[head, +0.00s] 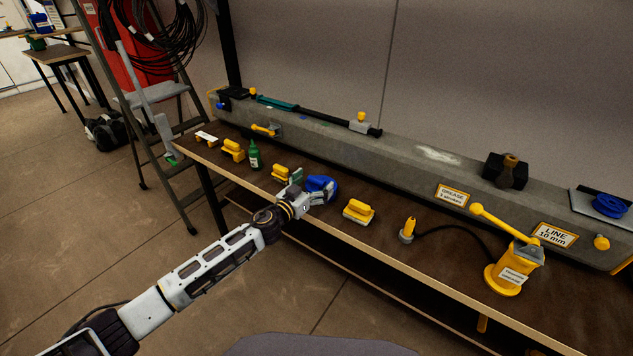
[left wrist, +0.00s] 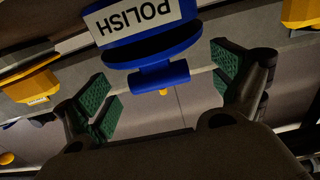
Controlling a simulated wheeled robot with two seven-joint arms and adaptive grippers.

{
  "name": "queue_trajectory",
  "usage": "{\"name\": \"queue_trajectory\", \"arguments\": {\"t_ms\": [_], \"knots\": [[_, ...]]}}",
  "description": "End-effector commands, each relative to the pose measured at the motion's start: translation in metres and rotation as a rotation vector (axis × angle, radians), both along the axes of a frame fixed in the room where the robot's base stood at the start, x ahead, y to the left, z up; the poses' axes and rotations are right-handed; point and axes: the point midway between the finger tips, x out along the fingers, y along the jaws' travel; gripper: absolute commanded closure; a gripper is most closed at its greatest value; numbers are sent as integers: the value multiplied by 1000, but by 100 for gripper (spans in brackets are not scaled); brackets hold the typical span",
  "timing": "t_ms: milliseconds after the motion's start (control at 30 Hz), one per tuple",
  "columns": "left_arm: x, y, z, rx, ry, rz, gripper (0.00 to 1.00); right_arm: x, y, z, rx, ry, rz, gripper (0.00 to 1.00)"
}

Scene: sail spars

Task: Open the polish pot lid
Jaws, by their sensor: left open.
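The polish pot (head: 320,183) is blue and stands on the dark bench top near its front edge. In the left wrist view the pot shows upside down, with a white POLISH label (left wrist: 139,17) and a blue lid (left wrist: 150,47) that looks closed. A blue cylindrical lid knob (left wrist: 159,77) sticks out between the finger pads. My left gripper (head: 308,194) is open at the pot; its green pads (left wrist: 161,80) stand on either side of the knob with gaps. In the head view the gripper partly hides the pot. My right gripper is not in view.
Yellow-handled blocks (head: 358,211) and a green bottle (head: 254,155) stand near the pot. A yellow grease pump (head: 508,273) with a hose is at the right. A grey beam (head: 400,158) runs behind. A stepladder (head: 165,120) stands at the left.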

Motion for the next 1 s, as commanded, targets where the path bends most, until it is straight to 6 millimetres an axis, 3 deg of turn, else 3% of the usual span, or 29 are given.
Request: {"name": "queue_trajectory", "arguments": {"t_ms": [567,1000], "knots": [[9,-6,0,1,0,-1,5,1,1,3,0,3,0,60],[9,-6,0,1,0,-1,60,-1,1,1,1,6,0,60]]}}
